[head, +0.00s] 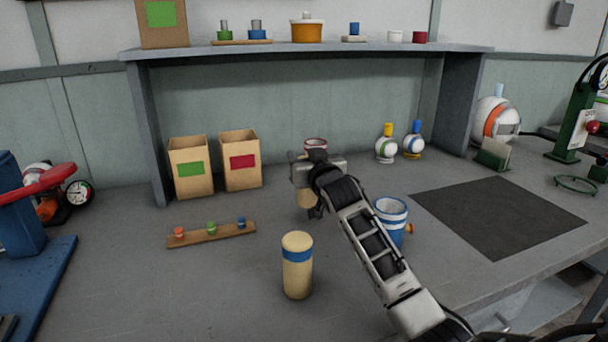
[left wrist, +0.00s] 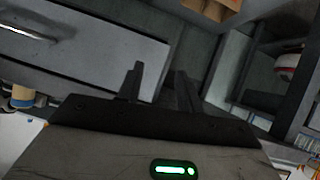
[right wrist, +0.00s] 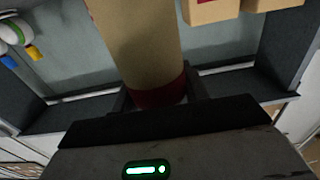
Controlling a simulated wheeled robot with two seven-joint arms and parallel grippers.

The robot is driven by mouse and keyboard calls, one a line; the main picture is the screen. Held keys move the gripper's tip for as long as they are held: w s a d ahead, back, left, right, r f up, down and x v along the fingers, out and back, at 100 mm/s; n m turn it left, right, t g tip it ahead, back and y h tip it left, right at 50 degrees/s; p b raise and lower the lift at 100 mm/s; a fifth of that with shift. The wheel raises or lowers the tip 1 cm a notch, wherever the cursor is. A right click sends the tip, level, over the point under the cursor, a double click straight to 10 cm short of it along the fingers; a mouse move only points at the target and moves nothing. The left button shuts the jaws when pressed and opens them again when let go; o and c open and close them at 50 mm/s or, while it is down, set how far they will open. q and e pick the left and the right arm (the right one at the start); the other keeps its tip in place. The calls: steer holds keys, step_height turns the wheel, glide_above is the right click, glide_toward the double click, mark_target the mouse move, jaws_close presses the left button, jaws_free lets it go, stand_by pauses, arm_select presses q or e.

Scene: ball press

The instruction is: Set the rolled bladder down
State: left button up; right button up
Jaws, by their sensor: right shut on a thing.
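My right gripper (head: 316,185) is shut on a tan roll with a dark red band. In the head view the roll's tan lower part (head: 305,198) shows under the gripper, and it looks about upright. In the right wrist view the tan roll (right wrist: 137,45) rises between the fingers, with the red band at them. Whether its lower end touches the table is hard to tell. A second tan roll with a blue band (head: 297,270) stands upright on the table, nearer and apart. My left gripper (left wrist: 160,85) is open and empty, outside the head view.
Two cardboard boxes, one with a green label (head: 191,168) and one with a red label (head: 241,161), stand behind. A wooden strip with small pegs (head: 212,235) lies left. A blue-and-white cup (head: 391,215) and dark mat (head: 500,215) are right. Bare table lies at front left.

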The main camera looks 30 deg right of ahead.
steer(key=shift+w+f, duration=0.4)
steer(key=shift+f, duration=1.55)
steer(key=shift+f+b, duration=0.2)
steer(key=shift+b, duration=0.15)
steer(key=o, duration=1.2)
steer(key=shift+o, duration=0.2)
